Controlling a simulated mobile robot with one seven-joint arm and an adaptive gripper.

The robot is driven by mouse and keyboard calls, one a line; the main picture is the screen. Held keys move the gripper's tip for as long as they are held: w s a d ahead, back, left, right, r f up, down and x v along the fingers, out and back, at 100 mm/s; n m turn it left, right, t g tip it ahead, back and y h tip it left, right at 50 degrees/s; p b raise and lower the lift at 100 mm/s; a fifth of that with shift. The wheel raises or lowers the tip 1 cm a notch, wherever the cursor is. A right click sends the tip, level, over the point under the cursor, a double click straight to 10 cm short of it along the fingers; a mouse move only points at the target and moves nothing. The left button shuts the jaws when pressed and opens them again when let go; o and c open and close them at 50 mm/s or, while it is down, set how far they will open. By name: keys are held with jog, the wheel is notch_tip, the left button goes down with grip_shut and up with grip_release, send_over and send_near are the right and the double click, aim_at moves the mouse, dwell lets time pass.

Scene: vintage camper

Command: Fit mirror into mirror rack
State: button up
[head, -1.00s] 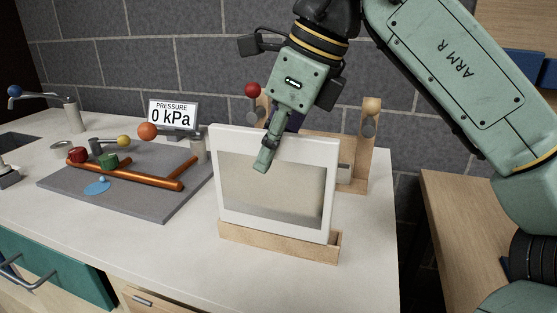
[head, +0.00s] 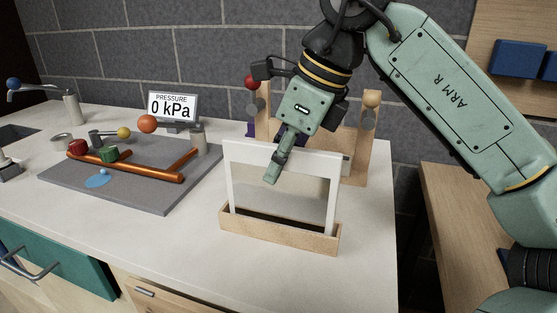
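The mirror (head: 233,180) is a white-framed square panel near the middle of the counter. A narrow wooden tray (head: 280,238), which looks like the mirror rack, sits below it. The mirror's side edges run down behind the tray's front wall, and its bottom edge is hidden or not clear. The mirror looks tilted slightly, and I cannot tell if it touches the tray floor. My gripper (head: 281,163) is at the mirror's top edge with one finger in front; the other finger is hidden behind. It appears shut on the frame.
A wooden stand with two posts (head: 367,140) is close behind the mirror. To the left lie a grey board (head: 130,192) with orange pipes (head: 125,163) and a pressure display (head: 172,106). The counter's right edge is near. Bare counter lies in front of the tray.

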jog(key=o, duration=0.3)
jog(key=shift+o, duration=0.2)
jog(key=shift+r, duration=0.1)
jog(key=p+v, duration=0.1)
jog(key=v, duration=1.1)
jog(key=shift+r, duration=0.15)
jog(key=shift+s, duration=0.1)
